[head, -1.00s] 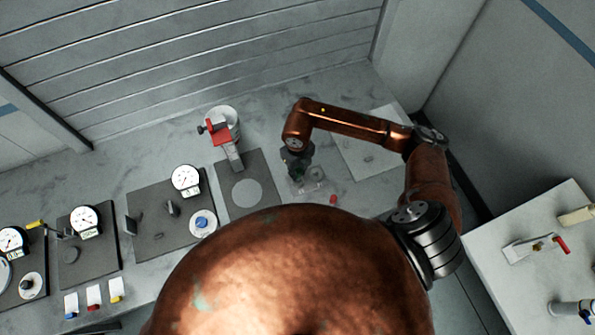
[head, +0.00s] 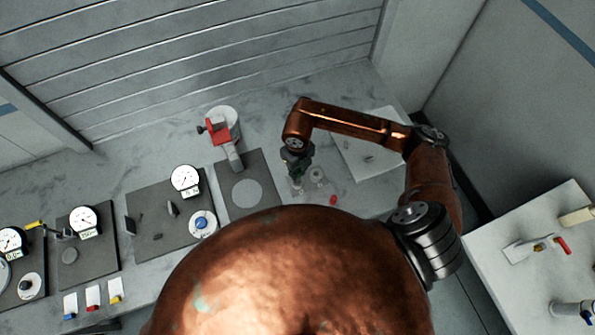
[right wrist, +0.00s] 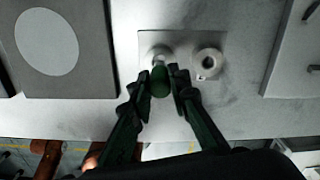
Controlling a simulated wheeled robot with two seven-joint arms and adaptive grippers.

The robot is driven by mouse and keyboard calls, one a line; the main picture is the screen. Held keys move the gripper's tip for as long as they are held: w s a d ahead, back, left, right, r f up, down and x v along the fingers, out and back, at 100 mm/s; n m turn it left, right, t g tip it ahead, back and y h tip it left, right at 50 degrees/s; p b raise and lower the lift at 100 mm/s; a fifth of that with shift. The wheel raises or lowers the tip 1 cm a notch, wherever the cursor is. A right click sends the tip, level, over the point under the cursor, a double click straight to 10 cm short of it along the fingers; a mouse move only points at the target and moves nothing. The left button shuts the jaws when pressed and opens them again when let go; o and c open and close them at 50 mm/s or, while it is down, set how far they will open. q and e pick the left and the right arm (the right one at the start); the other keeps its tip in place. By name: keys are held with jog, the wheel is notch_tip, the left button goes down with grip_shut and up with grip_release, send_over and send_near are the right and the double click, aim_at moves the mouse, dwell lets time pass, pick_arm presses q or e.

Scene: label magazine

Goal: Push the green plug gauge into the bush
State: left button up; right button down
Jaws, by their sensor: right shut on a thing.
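The green plug gauge (right wrist: 160,80) shows in the right wrist view, between the fingertips of my right gripper (right wrist: 167,82). My right gripper is shut on it; it also shows in the head view (head: 297,180). Just beyond the gauge is a round, light metal bush (right wrist: 160,52), partly hidden by it. A second pale ring with a dark hole (right wrist: 208,63) stands to the right and also shows in the head view (head: 317,175). I cannot tell whether the gauge's lower end is inside the bush. My left gripper is not in view.
A light square plate (right wrist: 183,38) lies under both rings. A dark mat with a grey disc (head: 246,191) lies to the left, with a red-topped stand (head: 219,130) behind it. A small red piece (head: 333,200) lies near the front. A pale board (head: 372,150) lies behind right.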

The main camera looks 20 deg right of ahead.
aim_at(298, 176)
jog(key=shift+f+b, duration=1.8)
jog(key=shift+f, duration=0.25)
jog(key=c, duration=1.7)
grip_release()
jog(key=shift+c, duration=0.2)
jog(key=shift+r, duration=0.2)
notch_tip(298, 176, up, 12)
jog(key=shift+f, duration=0.15)
